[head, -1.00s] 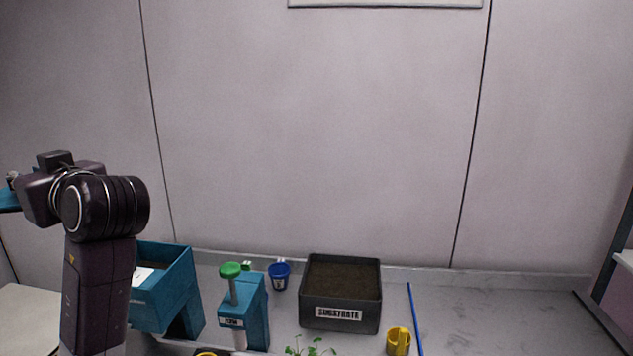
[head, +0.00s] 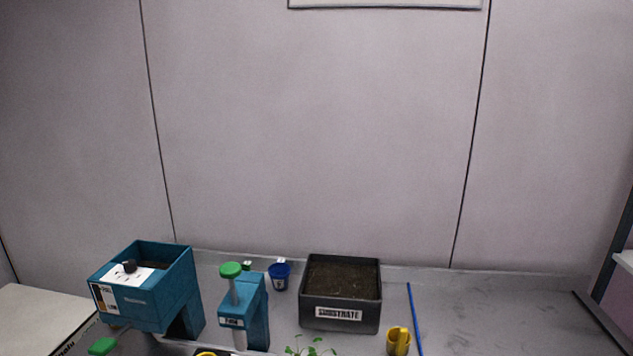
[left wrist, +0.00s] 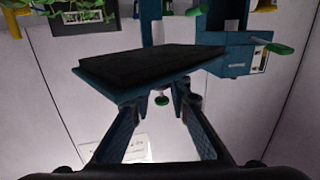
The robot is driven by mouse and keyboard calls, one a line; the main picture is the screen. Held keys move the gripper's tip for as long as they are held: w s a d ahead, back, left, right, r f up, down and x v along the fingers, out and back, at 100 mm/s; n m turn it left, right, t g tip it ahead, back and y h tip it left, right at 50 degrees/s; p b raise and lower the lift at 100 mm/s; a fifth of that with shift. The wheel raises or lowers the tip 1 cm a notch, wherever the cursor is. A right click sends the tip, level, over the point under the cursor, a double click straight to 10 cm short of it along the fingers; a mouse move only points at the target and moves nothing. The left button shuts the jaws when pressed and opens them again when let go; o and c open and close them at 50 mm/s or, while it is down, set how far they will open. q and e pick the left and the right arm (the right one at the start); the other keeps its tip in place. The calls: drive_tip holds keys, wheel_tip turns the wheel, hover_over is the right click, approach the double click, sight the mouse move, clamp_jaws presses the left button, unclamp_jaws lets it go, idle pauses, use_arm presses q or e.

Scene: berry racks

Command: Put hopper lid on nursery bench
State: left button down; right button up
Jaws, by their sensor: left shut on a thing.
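The hopper lid is a flat teal slab with a dark face (left wrist: 150,68), seen in the left wrist view. My left gripper (left wrist: 160,98) is shut on it, with its fingers reaching up to the lid's near edge; the exact contact is hard to see. The lid is held in the air and does not show in the head view. The teal hopper (head: 140,307) stands at the left of the head view, with its top open and a white label and black knob on it. The grey nursery bench (head: 480,320) runs along the wall. My right gripper is not in view.
A teal stand with a green-topped plunger (head: 231,270), a blue cup (head: 279,276), a dark substrate bin (head: 340,315) and a yellow cup (head: 398,341) stand on the bench. A blue rod (head: 415,320) lies beside them. The bench right of the rod is clear.

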use_arm(q)
drive_tip(key=shift+s+d+f+m+h, duration=0.5)
drive_tip(key=shift+s+d+f+h, duration=0.35)
drive_tip(key=shift+s+d, duration=2.7)
drive_tip(key=a, duration=1.1)
drive_tip(key=shift+w+a, duration=0.25)
drive_tip(key=shift+w, duration=0.15)
drive_tip(key=shift+d, duration=0.15)
